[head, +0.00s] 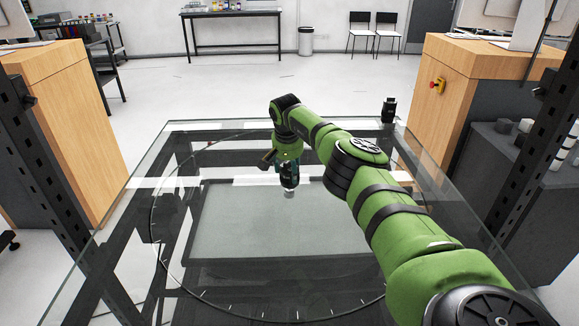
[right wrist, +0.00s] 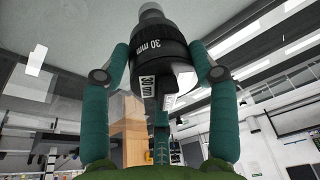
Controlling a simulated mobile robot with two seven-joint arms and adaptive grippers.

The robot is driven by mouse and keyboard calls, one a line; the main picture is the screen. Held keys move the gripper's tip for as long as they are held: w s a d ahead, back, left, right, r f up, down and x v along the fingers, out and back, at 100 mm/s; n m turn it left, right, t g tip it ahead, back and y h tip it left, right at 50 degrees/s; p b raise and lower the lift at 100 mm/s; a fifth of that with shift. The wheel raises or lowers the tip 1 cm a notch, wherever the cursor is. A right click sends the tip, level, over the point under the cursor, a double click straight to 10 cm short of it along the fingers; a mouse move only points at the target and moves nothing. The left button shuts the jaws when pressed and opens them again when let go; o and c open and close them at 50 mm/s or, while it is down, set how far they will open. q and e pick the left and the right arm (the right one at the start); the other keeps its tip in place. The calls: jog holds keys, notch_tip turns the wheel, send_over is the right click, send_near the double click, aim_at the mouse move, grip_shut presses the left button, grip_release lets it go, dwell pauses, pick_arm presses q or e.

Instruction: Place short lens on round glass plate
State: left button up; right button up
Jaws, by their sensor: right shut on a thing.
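My right gripper (head: 289,172) points down over the glass table, above the round glass plate (head: 152,225), whose circular edge is marked with ticks. It is shut on a short black lens (head: 289,186). In the right wrist view, the teal fingers of the right gripper (right wrist: 160,58) clasp both sides of the lens (right wrist: 158,42), which reads "30 mm" and has a silver end. That end points away from the palm, toward the plate. I cannot tell whether it touches the glass. My left gripper is not in view.
A taller black object (head: 388,110) stands at the table's back right corner. Wooden cabinets (head: 62,120) flank the table, and a dark unit with grey and white cylinders (head: 515,175) is at right. The plate around the gripper looks clear.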

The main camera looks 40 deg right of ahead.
jog(key=shift+f+b, duration=0.35)
jog(key=shift+f, duration=0.25)
dwell(0.3)
jog(key=o, duration=1.6)
jog(key=shift+o, duration=0.2)
